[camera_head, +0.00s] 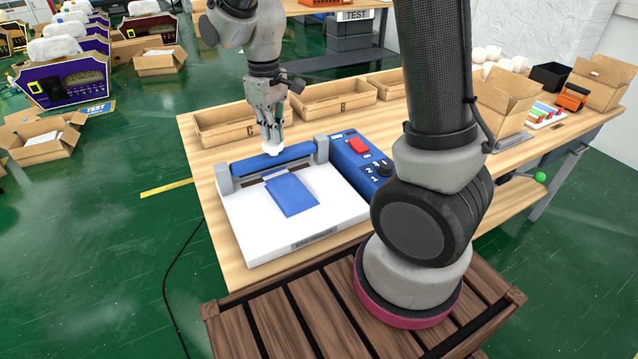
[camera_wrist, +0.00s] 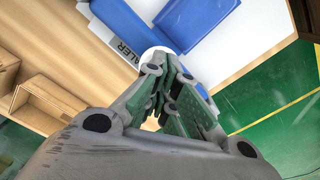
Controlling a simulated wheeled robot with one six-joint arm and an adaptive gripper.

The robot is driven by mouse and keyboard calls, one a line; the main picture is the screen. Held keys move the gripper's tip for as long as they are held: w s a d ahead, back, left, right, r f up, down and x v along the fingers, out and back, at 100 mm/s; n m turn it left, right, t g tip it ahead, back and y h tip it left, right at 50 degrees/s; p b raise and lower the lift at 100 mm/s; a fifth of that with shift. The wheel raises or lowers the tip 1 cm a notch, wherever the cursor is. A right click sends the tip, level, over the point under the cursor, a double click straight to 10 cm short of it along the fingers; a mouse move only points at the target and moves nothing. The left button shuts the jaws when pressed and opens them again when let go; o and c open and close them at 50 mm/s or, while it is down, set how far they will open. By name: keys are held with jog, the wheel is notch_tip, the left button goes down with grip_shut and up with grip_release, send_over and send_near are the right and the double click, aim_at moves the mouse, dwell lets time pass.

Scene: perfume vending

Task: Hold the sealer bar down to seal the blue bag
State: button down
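The sealer has a white bed (camera_head: 246,222), a blue control box (camera_head: 346,160) with a red switch, and a blue sealer bar (camera_head: 247,165) between two grey posts. The blue bag (camera_head: 291,197) lies flat on the bed, its far end over the dark strip beside the bar. The bag also shows in the wrist view (camera_wrist: 195,18). My gripper (camera_head: 272,145) points down at the bar's middle, fingers together, with a white round knob (camera_wrist: 157,51) at the fingertips. I cannot tell whether the tips touch the knob or whether the bar is fully down.
Wooden trays (camera_head: 235,124) stand behind the sealer on the wooden table (camera_head: 205,166). Open cardboard boxes (camera_head: 503,98), a black bin (camera_head: 549,76) and an orange item (camera_head: 573,97) are at the right. A slatted wooden surface (camera_head: 262,326) lies in front.

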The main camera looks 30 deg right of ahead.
jog(key=shift+r, duration=2.5)
jog(key=s+d+r+m+t, duration=0.2)
jog(key=s+d+r, duration=0.3)
jog(key=s, duration=0.5)
jog(key=s+d+r+m+t, duration=0.2)
jog(key=s+d+r+m, duration=0.2)
jog(key=s+d, duration=0.6)
jog(key=shift+r, duration=0.6)
